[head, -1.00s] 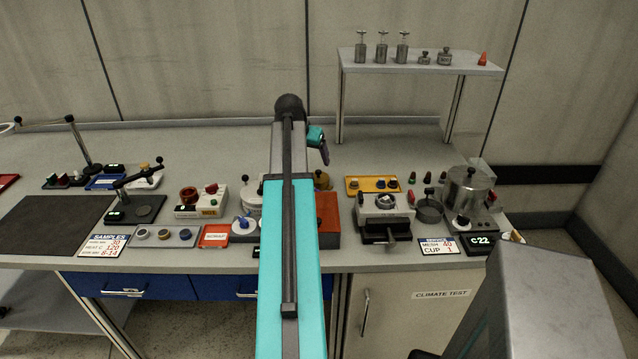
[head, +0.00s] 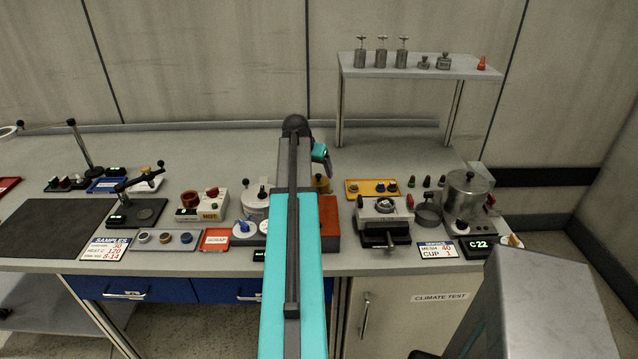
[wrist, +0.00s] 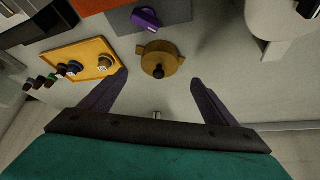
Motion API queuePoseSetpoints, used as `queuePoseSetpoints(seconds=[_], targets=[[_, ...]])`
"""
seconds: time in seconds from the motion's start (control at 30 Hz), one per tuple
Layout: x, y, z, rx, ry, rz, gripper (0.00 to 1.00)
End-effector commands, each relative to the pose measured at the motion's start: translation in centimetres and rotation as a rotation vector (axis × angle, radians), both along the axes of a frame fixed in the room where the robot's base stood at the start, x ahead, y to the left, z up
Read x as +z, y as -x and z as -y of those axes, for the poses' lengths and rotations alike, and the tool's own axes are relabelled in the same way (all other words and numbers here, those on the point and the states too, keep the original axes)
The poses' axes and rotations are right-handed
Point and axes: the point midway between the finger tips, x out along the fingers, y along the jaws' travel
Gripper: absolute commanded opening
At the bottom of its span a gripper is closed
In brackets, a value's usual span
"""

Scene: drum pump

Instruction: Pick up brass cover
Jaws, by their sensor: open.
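The brass cover (wrist: 151,55) is a round, gold-brown lid with a dark knob and small side lugs. It sits on the grey bench in the wrist view. In the head view a little of the brass cover (head: 322,184) shows beside my arm, which hides the rest. My gripper (wrist: 158,80) is open and empty, its two dark fingers spread to either side of the cover's near edge. In the head view my gripper (head: 326,165) is just behind the cover, partly hidden by my arm.
A yellow tray (wrist: 62,62) with small knobbed parts lies left of the cover. A purple-handled part (wrist: 146,18) on a grey plate lies beyond it. A white cylindrical device (wrist: 285,20) stands at right. A raised shelf (head: 425,68) with weights stands behind. Bench right of the cover is clear.

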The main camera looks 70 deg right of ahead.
Motion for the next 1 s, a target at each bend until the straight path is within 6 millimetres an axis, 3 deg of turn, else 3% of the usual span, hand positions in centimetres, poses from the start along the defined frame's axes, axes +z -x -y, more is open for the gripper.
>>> queuePoseSetpoints(seconds=[0.23,0.73,1.0], targets=[[-1.8,0.0,1.1,0.000,-0.001,-0.001,0.82],[-2.2,0.1,1.3,-0.001,-0.001,0.000,0.82],[-3.6,0.3,2.3,-0.002,-0.003,-0.001,0.82]])
